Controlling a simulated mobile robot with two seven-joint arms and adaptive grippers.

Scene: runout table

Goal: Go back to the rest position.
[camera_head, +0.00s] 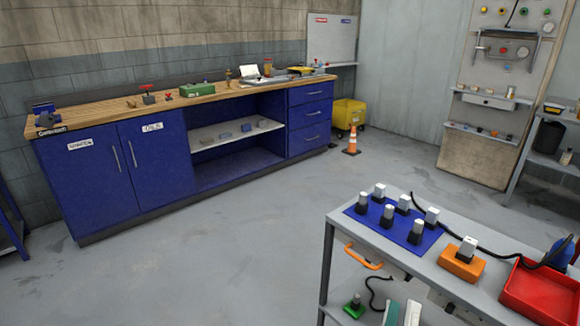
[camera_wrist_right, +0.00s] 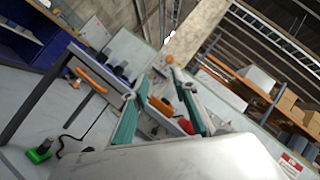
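My right gripper (camera_wrist_right: 157,95) shows in the right wrist view. Its two teal-padded fingers stand well apart, and nothing is held between them. The trolley with its objects shows beyond the fingers, seen at a tilt. In the head view, teal and pale strips (camera_head: 402,314) show at the bottom edge in front of the trolley; I cannot tell whether they are gripper parts. My left gripper is not in view.
A grey trolley (camera_head: 340,224) stands close at the right. It carries a blue mat (camera_head: 358,214) with several plugs, an orange block (camera_head: 462,265), a red tray (camera_head: 535,295) and a black cable. A blue workbench (camera_head: 85,185) lines the back wall. The floor between is clear.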

